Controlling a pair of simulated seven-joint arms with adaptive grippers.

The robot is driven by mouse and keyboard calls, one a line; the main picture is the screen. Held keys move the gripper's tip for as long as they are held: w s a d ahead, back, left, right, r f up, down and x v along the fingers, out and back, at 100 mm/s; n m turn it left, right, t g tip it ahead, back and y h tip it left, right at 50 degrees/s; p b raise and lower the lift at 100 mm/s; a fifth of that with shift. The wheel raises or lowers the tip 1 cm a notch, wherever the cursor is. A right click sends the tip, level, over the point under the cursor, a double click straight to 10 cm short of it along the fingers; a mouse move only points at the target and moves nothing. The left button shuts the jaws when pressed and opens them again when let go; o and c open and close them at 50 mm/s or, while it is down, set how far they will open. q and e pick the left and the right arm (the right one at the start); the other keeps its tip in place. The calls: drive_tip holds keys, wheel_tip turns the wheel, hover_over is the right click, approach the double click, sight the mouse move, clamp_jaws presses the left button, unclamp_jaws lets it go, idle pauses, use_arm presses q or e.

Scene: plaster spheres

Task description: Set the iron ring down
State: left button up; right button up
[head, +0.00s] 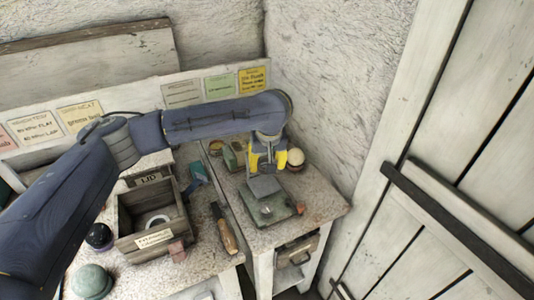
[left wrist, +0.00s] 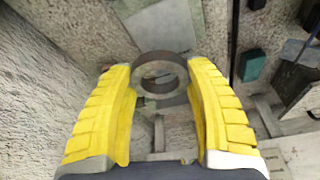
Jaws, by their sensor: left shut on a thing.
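My left gripper (head: 265,158) has yellow fingers and points down above the right-hand bench near the wall corner. In the left wrist view its fingers (left wrist: 163,85) are closed on the iron ring (left wrist: 151,64), a dark grey band with an open middle held at the fingertips. I cannot make out the ring in the head view. Below the gripper in the head view is a grey metal piece with a flat plate (head: 268,211) on the bench. My right gripper is not in view.
A wooden box (head: 181,221) with a label stands on the left bench. A green sphere (head: 92,281) and a dark ball (head: 99,236) lie left of it. A wooden-handled tool (head: 227,236) lies right of it. A pale sphere (head: 296,156) is by the wall.

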sight(264, 183)
use_arm(q)
drive_tip(key=shift+s+a+f, duration=0.2)
drive_tip(key=shift+a, duration=0.2)
drive_tip(key=shift+f, duration=2.75)
drive_tip(key=shift+f, duration=0.75)
drive_tip(key=o, duration=1.5)
drive_tip(key=shift+c, duration=0.2)
drive_tip(key=shift+r, duration=0.15)
drive_tip(key=shift+r, duration=1.85)
